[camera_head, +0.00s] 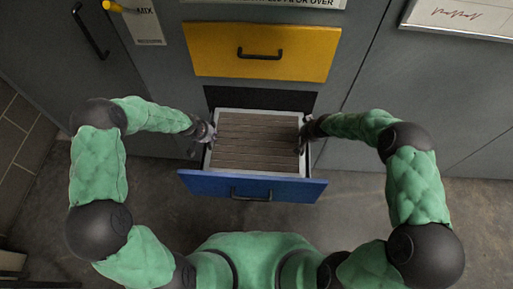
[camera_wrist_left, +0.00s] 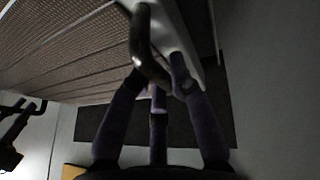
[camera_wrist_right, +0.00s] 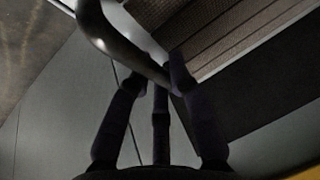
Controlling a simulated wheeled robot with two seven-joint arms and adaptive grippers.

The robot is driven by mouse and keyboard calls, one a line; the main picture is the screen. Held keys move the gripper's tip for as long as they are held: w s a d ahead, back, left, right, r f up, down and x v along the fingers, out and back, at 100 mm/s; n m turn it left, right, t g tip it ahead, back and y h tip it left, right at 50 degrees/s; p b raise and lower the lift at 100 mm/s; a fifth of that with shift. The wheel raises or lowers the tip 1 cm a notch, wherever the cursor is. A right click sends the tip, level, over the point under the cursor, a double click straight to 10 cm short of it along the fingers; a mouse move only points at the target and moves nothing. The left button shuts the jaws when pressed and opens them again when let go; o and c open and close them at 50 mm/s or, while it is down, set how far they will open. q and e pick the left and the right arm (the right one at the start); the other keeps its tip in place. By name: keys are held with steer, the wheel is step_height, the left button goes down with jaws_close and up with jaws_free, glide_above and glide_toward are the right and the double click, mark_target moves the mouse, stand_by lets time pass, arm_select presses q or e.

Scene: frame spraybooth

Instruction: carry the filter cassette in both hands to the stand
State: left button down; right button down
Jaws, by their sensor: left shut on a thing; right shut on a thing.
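The filter cassette (camera_head: 256,142) has brown pleats in a pale frame and appears at the open blue drawer (camera_head: 252,187), low in the grey cabinet. I cannot tell if it rests in the drawer or hangs just above. My left gripper (camera_head: 207,131) is shut on the cassette's left handle, a dark curved bar that shows in the left wrist view (camera_wrist_left: 147,45). My right gripper (camera_head: 307,133) is shut on the right handle, which shows in the right wrist view (camera_wrist_right: 115,42). The cassette looks about level. I cannot make out the stand in any view.
A shut yellow drawer (camera_head: 262,52) with a black handle sits just above the dark opening (camera_head: 258,98). Grey cabinet doors (camera_head: 365,95) flank it. A white framed board (camera_head: 462,17) hangs at the upper right. Concrete floor (camera_head: 345,190) is bare on the right.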

arm_select(q)
steer(key=shift+w+r, duration=0.1)
steer(key=shift+r, duration=0.2)
arm_select(e)
steer(key=shift+r, duration=0.25)
